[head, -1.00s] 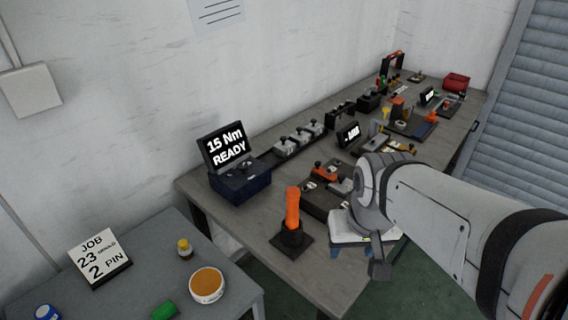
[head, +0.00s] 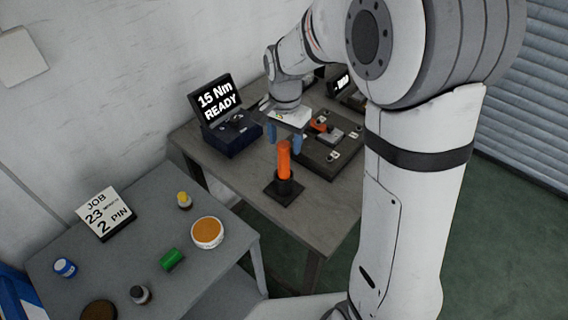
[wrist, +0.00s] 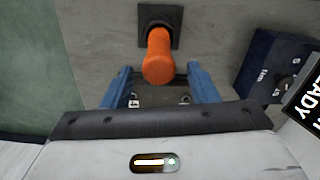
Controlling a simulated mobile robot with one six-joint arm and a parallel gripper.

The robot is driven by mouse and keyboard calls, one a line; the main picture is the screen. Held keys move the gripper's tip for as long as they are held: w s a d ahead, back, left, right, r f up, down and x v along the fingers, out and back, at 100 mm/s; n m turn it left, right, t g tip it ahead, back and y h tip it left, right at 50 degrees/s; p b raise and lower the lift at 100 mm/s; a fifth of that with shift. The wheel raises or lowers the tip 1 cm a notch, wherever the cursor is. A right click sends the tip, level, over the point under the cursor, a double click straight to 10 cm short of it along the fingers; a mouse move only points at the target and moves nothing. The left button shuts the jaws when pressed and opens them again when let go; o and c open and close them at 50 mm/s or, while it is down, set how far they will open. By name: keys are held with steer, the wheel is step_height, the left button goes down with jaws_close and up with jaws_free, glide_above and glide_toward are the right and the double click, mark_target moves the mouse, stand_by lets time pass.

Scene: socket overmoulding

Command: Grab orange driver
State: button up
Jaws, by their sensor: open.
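The orange driver (head: 284,160) stands upright in a black holder (head: 284,189) near the front corner of the workbench. My gripper (head: 284,136) is open, with its blue fingers pointing down just behind and above the driver's top. In the wrist view the driver's orange handle (wrist: 160,58) shows just beyond the fingertips, roughly centred between them. My gripper (wrist: 164,78) has its two blue fingers spread with nothing between them that I can see being held. Whether a finger touches the handle cannot be told.
A dark fixture plate (head: 322,158) lies close on the right. A grey side table (head: 140,240) in front holds a job card, jars and a green cylinder.

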mark_target(284, 157)
steer(key=f, duration=0.4)
steer(key=f+p, duration=0.1)
steer(key=f, duration=0.1)
steer(key=shift+s+a, duration=0.15)
steer(key=shift+s, duration=0.1)
steer(key=shift+c, duration=0.3)
jaws_close()
